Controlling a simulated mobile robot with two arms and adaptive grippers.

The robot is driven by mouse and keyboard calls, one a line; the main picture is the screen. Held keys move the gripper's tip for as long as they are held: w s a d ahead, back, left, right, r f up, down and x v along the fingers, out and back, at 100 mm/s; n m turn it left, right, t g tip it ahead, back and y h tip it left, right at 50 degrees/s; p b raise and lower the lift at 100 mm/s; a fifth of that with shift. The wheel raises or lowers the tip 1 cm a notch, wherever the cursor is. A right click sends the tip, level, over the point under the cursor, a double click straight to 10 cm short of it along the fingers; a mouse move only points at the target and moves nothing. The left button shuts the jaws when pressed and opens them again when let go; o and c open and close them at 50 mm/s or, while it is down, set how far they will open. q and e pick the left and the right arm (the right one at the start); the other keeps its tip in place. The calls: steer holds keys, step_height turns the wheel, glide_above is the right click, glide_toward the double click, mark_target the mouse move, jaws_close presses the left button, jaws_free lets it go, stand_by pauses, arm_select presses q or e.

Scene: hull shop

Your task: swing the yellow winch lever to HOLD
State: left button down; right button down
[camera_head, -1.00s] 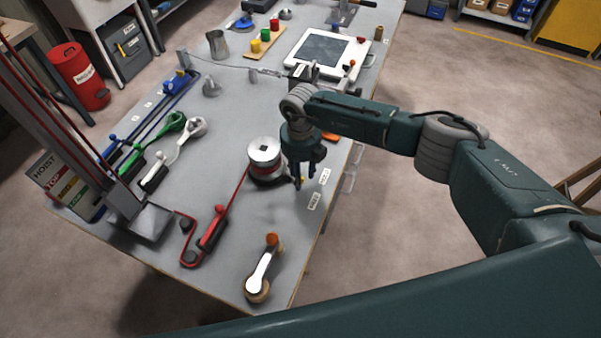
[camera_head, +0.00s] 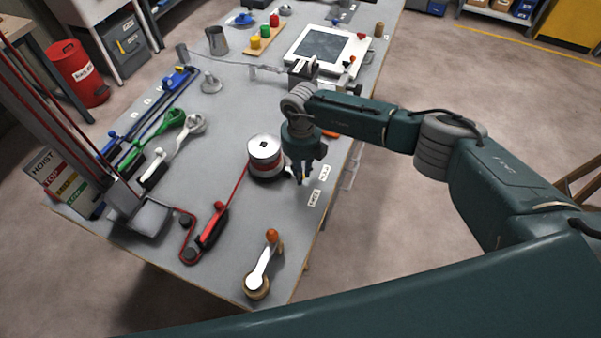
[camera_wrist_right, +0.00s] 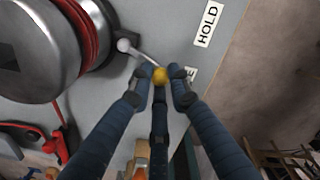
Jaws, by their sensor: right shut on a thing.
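The yellow knob (camera_wrist_right: 160,76) of the winch lever sits between the fingertips of my right gripper (camera_wrist_right: 160,80), which is shut on it. The thin metal lever arm (camera_wrist_right: 142,55) runs from the knob up-left to a pale ball beside the winch drum (camera_wrist_right: 35,45). The knob is beside a label (camera_wrist_right: 192,74) mostly hidden by a finger, its visible letter an E. The HOLD label (camera_wrist_right: 208,22) lies apart, further up. In the head view, my right gripper (camera_head: 303,178) is low at the right side of the drum (camera_head: 265,150). My left gripper is not in view.
A red-handled lever (camera_head: 214,228) and a crank with an orange knob (camera_head: 262,265) are nearer on the bench (camera_head: 225,120). Green and white levers (camera_head: 180,150) stand left. A white-framed panel (camera_head: 328,50) lies beyond my right arm. The bench edge is close right of the gripper.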

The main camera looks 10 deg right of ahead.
steer(key=w+n+b, duration=0.1)
steer(key=n+b, duration=0.1)
steer(key=b, duration=0.2)
steer(key=w+d+n+b, duration=0.1)
steer(key=n+b, duration=0.2)
steer(key=w+d+n+b, duration=0.1)
steer(key=n+b, duration=0.1)
steer(key=b, duration=0.2)
steer(key=shift+d+f+n+b, duration=0.15)
steer(key=shift+f+n+b, duration=0.1)
steer(key=shift+n+b, duration=0.1)
steer(key=shift+w+d+r+n+b, duration=0.15)
steer(key=shift+w+n+b, duration=0.15)
steer(key=shift+n+b, duration=0.3)
steer(key=shift+w+r+n+b, duration=0.15)
steer(key=shift+w+n+b, duration=0.15)
steer(key=shift+b, duration=0.4)
steer(key=c, duration=1.6)
jaws_free()
steer(key=shift+c, duration=0.2)
step_height(320, 180, up, 12)
steer(key=shift+s+f, duration=0.1)
steer(key=shift+s, duration=0.05)
